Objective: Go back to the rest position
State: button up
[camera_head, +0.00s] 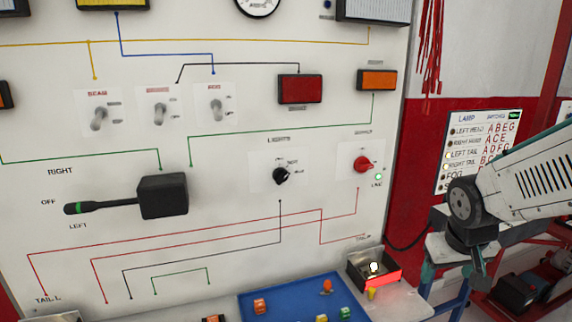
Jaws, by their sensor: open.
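My arm's white link and grey joint come in from the right edge. My gripper (454,274) hangs below the joint, pointing down, open with nothing seen between its fingers. It is right of the switch panel (250,225) and apart from it. Its edges blend with the bench behind.
The panel carries several toggles, a black lever (162,196), a black knob (281,176) and a red knob (362,165) beside a lit green light. A lit tail lamp (374,268) and a blue tray (262,289) with small parts sit below. A lamp chart (477,145) hangs behind my arm.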

jog(key=s+a+r+g, duration=0.1)
jog(key=s+a+r, duration=0.1)
jog(key=s, duration=0.7)
jog(key=s+a+r+g+y, duration=0.1)
jog(key=s+a+r, duration=0.2)
jog(key=s, duration=0.6)
jog(key=shift+s+a+r+y, duration=0.25)
jog(key=shift+s+r+y, duration=0.05)
jog(key=shift+r, duration=1)
